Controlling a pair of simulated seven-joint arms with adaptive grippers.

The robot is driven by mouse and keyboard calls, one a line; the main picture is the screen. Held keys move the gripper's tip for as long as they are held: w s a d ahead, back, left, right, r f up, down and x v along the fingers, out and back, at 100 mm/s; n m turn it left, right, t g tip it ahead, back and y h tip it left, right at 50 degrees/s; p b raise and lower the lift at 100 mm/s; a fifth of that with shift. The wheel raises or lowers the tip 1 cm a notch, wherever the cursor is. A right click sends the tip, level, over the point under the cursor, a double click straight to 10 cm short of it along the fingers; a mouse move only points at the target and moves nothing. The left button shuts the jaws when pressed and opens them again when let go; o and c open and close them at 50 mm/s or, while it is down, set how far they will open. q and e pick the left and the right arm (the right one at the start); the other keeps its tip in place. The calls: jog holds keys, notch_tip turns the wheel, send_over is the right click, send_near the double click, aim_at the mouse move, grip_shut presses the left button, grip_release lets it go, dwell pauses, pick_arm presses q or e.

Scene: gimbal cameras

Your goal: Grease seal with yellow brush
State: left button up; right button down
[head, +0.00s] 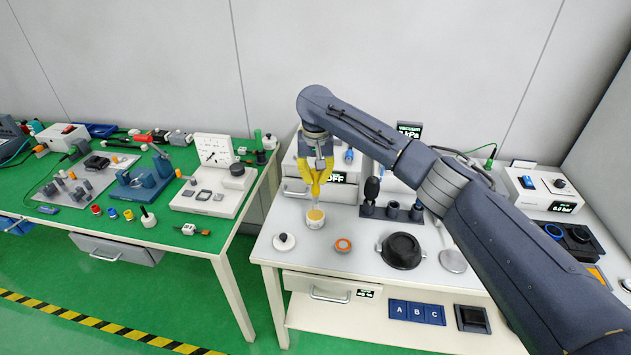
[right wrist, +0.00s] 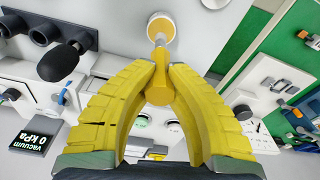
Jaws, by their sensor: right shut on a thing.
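My right gripper (head: 317,180) has yellow fingers and points down over the white table on the right. It is shut on the yellow brush (right wrist: 159,88), whose handle sits between the fingertips in the right wrist view. The brush's lower end reaches to a small white jar with yellow grease (head: 315,217), also in the right wrist view (right wrist: 161,27). Whether the bristles are in the grease I cannot tell. An orange ring (head: 343,245), which looks like the seal, lies flat to the right of the jar. My left gripper is not in view.
A white lid with a black knob (head: 284,242) lies left of the jar. A black round pot (head: 401,250) and a holder with black-handled tools (head: 392,211) stand to the right. Instrument boxes line the back. A green table (head: 160,232) with many parts is at left.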

jog(key=shift+r, duration=2.1)
jog(key=shift+a, duration=0.1)
